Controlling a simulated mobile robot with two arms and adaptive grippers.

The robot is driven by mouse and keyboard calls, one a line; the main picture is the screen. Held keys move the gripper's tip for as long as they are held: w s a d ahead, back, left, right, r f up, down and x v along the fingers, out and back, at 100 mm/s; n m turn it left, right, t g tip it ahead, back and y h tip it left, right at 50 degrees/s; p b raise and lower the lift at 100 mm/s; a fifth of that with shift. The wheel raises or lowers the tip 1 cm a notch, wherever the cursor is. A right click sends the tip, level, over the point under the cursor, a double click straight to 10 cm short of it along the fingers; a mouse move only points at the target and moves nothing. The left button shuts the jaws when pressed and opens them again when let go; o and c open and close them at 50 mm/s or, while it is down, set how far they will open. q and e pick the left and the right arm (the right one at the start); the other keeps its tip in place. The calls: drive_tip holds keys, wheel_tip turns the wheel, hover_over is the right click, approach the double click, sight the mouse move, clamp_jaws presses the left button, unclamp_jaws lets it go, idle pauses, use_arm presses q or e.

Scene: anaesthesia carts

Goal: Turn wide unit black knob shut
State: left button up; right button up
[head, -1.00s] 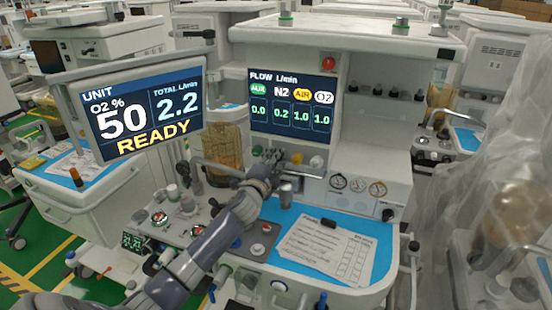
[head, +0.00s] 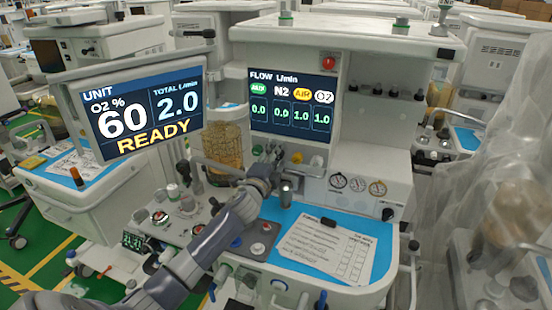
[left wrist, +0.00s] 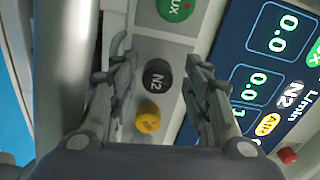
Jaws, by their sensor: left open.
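The black knob (left wrist: 157,77), marked N2, sits on the panel of the wide unit in the left wrist view. My left gripper (left wrist: 160,68) is open, with one finger on each side of the knob and visible gaps to it. In the head view my left gripper (head: 280,172) reaches in front of the knob row and hides most of the black knob. The flow screen (head: 292,105) above reads N2 0.0, AIR 1.0 and O2 1.0. My right gripper is not in view.
A yellow knob (left wrist: 148,117) and a green AUX knob (left wrist: 176,8) flank the black knob. The unit screen (head: 140,108) reads O2 60%, total 2.0, READY. A clipboard sheet (head: 326,252) lies on the blue worktop. Gauges (head: 357,184) are at the right.

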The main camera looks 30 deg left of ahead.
use_arm(q)
drive_tip(key=v, duration=0.7)
drive_tip(key=shift+s+a+f, duration=0.15)
drive_tip(key=shift+s+f, duration=0.25)
drive_tip(key=shift+s+d+r, duration=0.15)
drive_tip(key=shift+d, duration=0.2)
